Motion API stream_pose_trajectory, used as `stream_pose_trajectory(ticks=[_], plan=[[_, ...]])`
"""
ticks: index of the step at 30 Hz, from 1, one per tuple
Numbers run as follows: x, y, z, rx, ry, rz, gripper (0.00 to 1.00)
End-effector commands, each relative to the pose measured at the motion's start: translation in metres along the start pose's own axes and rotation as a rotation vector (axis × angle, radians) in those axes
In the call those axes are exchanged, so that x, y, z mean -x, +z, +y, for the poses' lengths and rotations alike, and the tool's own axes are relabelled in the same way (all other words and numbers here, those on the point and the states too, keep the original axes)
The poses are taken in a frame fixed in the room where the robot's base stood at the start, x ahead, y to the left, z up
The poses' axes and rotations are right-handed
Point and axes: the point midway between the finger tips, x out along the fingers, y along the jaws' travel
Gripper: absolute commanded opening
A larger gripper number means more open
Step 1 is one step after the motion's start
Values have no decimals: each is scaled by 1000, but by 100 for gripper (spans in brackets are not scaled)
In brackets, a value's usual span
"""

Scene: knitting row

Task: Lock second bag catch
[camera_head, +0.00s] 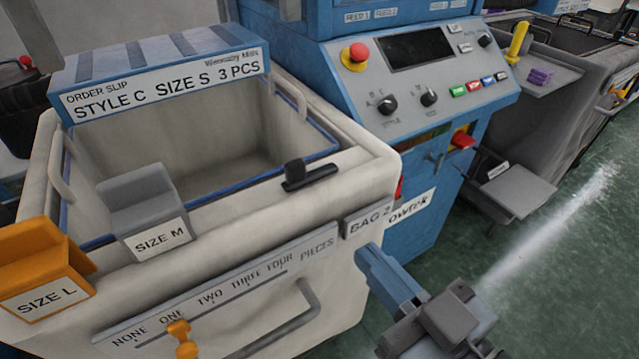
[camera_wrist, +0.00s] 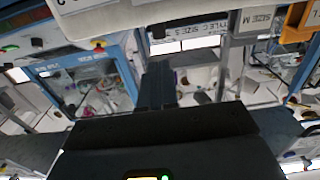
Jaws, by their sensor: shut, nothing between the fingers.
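The bag labelled BAG 2 (camera_head: 366,221) is an off-white open-topped bin with a blue inner edge. A black catch (camera_head: 310,178) with an upright knob lies on its right rim; I cannot tell whether it is locked. My gripper (camera_head: 368,257) is at the lower right in the head view, its blue-grey fingers shut and empty. The fingertips appear in front of the bag, just below the BAG 2 label; I cannot tell if they touch it.
A grey SIZE M tag (camera_head: 150,212) and orange SIZE L tag (camera_head: 42,270) sit on the front rim. A piece-count slider (camera_head: 181,338) and handle (camera_head: 308,300) are on the front. A blue machine with a control panel (camera_head: 420,80) stands behind. Green floor is clear at right.

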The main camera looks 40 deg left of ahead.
Motion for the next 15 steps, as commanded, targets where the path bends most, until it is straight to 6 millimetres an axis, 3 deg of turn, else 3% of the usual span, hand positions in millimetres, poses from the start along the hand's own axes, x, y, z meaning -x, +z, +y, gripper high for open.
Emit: stream_pose_trajectory(ticks=[8,15], plan=[[-11,-1,0,-1,-1,0,0],[-53,-3,-1,-1,-2,0,0]])
